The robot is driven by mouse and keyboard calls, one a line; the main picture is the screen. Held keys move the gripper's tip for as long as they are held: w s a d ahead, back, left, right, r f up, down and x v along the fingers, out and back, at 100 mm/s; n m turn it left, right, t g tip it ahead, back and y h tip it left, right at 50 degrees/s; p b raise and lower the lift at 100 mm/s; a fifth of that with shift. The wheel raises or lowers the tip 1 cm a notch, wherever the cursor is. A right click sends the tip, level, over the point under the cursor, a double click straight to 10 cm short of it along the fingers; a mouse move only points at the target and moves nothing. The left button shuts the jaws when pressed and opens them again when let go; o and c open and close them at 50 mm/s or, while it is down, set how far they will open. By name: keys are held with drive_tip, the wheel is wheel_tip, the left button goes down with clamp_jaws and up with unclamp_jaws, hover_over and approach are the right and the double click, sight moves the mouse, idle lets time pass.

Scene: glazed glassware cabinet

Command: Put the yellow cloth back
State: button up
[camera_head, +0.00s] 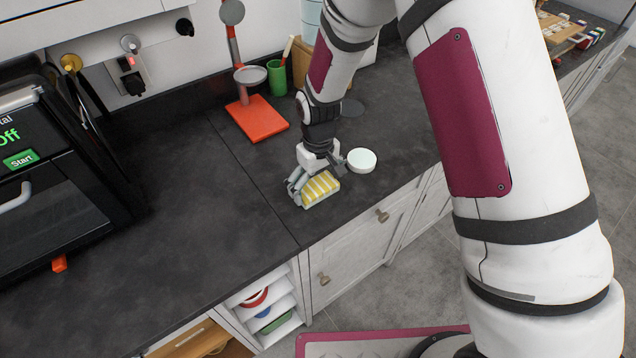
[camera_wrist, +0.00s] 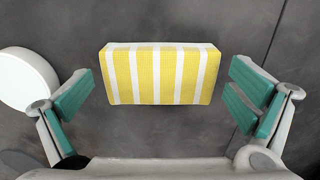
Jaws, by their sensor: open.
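The yellow cloth (camera_head: 321,188) is a folded block with white stripes. It lies on the dark worktop near the front edge. In the wrist view the yellow cloth (camera_wrist: 160,75) sits in the upper middle, between and slightly ahead of the open fingers, with a gap on each side. My gripper (camera_head: 302,186) is right at the cloth in the head view, partly in front of it. In the wrist view my gripper (camera_wrist: 162,98) is open, with green pads on both fingers, and holds nothing.
A white round lid or dish (camera_head: 361,160) stands just right of the gripper; it also shows in the wrist view (camera_wrist: 27,79). A red stand (camera_head: 257,119) and a green cup (camera_head: 277,78) are behind. An oven-like appliance (camera_head: 45,190) is at left. The worktop between is clear.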

sight(318, 187)
wheel_tip(318, 187, up, 12)
drive_tip(key=b, duration=0.2)
idle(0.4)
drive_tip(key=s+d+r+m+t, duration=0.1)
drive_tip(key=s+d+r+m, duration=0.1)
drive_tip(key=s+d+r, duration=0.45)
drive_tip(key=s+d+r+m+t, duration=0.15)
drive_tip(key=d+r, duration=0.25)
drive_tip(key=r, duration=0.6)
drive_tip(key=s+d+r+m+t, duration=0.1)
drive_tip(key=s+d+r, duration=0.1)
drive_tip(key=s, duration=0.4)
drive_tip(key=s+d+r+m+t, duration=0.2)
drive_tip(key=s+d+r, duration=0.1)
drive_tip(key=s+d, duration=0.2)
drive_tip(key=shift+s, duration=0.9)
drive_tip(key=shift+d, duration=0.1)
